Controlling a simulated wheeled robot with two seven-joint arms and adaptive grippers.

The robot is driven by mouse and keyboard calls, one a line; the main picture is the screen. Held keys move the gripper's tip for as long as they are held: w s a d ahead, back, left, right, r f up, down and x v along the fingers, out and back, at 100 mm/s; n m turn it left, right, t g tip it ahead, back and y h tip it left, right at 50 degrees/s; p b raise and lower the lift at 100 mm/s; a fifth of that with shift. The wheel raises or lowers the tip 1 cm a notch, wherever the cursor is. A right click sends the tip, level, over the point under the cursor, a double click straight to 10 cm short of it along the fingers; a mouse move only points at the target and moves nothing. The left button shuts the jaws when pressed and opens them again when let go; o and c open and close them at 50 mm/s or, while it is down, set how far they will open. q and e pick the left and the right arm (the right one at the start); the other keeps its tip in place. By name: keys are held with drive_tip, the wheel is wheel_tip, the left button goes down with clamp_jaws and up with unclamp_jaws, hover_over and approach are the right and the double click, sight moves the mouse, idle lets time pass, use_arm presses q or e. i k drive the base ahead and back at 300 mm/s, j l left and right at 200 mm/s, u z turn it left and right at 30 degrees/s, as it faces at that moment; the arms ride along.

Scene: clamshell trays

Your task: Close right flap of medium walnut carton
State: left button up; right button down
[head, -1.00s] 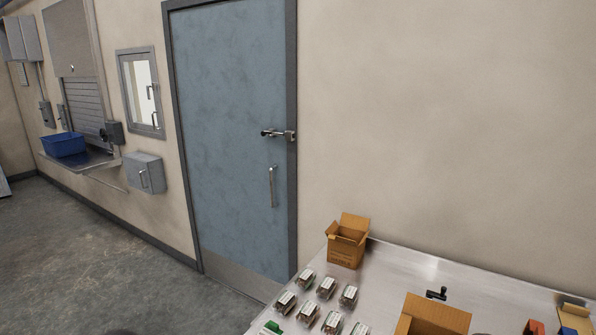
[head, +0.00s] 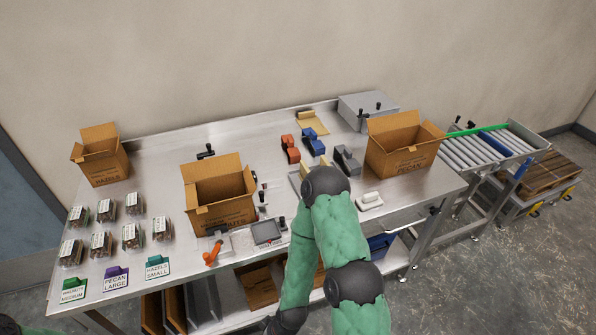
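An open brown carton (head: 222,215) stands at the middle of the steel table, and its printed label is too small to read surely. The cartons on either side read hazels and pecan, so this one is likely the walnut carton. Its back flap stands up, and a flap at its right side (head: 250,181) also stands up. Its inside looks dark, and I cannot see what it holds. My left gripper is not in view.
The hazels carton (head: 100,163) stands open at the left, the pecan carton (head: 403,153) at the right. Several clamshell trays (head: 101,242) lie front left, behind label cards (head: 116,280). An orange-handled tool (head: 212,252) and a grey scale-like plate (head: 267,232) lie near the middle carton. A roller conveyor (head: 480,150) is at right.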

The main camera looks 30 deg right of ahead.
sight(248, 178)
drive_tip(key=z, duration=0.75)
